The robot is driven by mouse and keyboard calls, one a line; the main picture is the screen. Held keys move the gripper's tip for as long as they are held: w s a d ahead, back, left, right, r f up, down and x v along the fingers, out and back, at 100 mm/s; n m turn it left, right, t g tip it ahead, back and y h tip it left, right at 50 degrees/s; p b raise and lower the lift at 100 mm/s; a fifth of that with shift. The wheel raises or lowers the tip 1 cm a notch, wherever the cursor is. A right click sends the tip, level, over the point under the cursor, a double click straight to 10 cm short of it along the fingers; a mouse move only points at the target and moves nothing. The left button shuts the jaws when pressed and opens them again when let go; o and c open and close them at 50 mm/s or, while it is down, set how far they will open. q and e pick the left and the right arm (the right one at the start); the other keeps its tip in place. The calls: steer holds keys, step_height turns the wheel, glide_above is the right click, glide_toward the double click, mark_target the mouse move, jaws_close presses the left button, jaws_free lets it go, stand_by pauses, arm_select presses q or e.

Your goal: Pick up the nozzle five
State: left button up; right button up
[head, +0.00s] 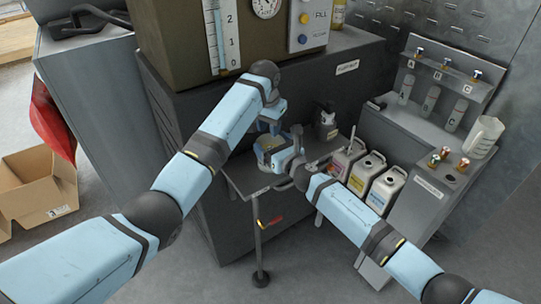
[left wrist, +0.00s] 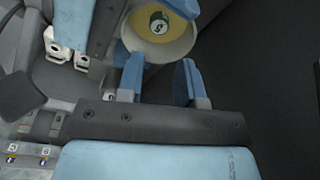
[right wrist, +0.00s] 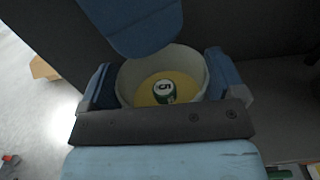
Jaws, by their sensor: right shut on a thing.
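Nozzle five (right wrist: 164,92) is a small green piece with a white top marked 5. It sits on the yellow floor inside a round pale cup (right wrist: 192,62). My right gripper (right wrist: 160,80) is shut on the cup, one finger on each side of it. In the left wrist view the nozzle (left wrist: 159,22) and the cup (left wrist: 184,43) lie just beyond my left gripper (left wrist: 160,74). Its fingers are apart with nothing between them. In the head view the left gripper (head: 270,128) is just above the right gripper (head: 277,155); the nozzle is hidden there.
Several labelled white jugs (head: 383,190) stand right of the grippers. The large machine (head: 190,45) is behind. A cardboard box (head: 40,190) is on the floor at left.

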mark_target(270, 148)
arm_select(q)
steer(key=shift+w+d+f, duration=0.1)
steer(key=shift+f, duration=1.7)
steer(key=shift+d+f, duration=0.1)
steer(key=shift+f, duration=1.65)
steer(key=c, duration=0.6)
